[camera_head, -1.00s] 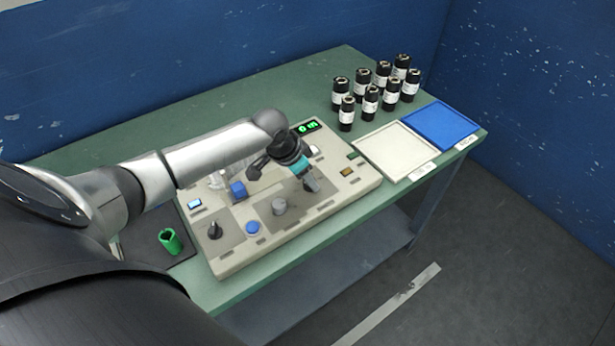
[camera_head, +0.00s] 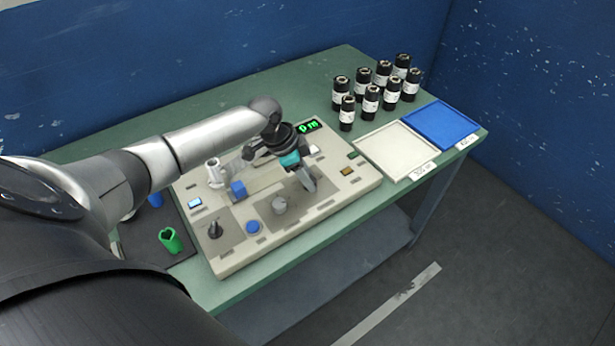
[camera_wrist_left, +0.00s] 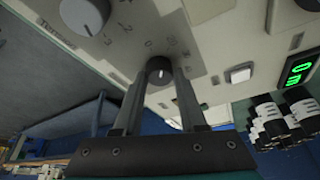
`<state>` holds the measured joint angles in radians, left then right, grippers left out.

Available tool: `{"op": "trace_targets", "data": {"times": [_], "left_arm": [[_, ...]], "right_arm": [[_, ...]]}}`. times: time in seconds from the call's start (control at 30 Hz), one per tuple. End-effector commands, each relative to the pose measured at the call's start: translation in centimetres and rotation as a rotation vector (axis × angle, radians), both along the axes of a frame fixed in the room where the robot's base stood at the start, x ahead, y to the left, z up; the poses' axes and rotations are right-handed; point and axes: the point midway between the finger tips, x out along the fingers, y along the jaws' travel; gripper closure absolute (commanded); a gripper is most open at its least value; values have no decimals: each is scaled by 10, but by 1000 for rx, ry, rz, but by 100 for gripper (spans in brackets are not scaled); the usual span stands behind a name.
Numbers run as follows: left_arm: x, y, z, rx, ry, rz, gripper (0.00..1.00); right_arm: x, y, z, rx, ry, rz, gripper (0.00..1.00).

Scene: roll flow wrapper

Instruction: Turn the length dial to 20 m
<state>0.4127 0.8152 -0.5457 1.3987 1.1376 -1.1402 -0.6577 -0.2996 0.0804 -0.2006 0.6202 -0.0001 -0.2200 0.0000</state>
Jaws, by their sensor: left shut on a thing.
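My left gripper (camera_head: 307,184) reaches down onto the right part of the beige control panel (camera_head: 348,201). In the left wrist view its fingers (camera_wrist_left: 158,84) are shut on a dark round dial (camera_wrist_left: 159,68) with a light mark on its face. Printed numbers, including a 0, stand around the dial, some too blurred to read. The fingers hide the dial in the head view. The green display (camera_head: 308,126) appears to read 0 m, and it also shows in the left wrist view (camera_wrist_left: 299,69). My right gripper is out of view.
A grey tension knob (camera_wrist_left: 84,14) sits near the held dial. A blue block (camera_head: 238,190) and blue button (camera_head: 253,227) are on the panel.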

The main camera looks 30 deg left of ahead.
Motion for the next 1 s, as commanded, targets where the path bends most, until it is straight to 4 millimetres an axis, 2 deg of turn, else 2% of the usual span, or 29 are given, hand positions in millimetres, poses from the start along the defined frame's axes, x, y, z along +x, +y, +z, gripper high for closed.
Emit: {"op": "trace_targets", "data": {"times": [0.4,1.0], "left_arm": [[2,1,-1,0,-1,-226,100],[1,0,0,-1,0,-270,100]], "right_arm": [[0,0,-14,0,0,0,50],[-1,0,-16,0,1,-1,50]]}}
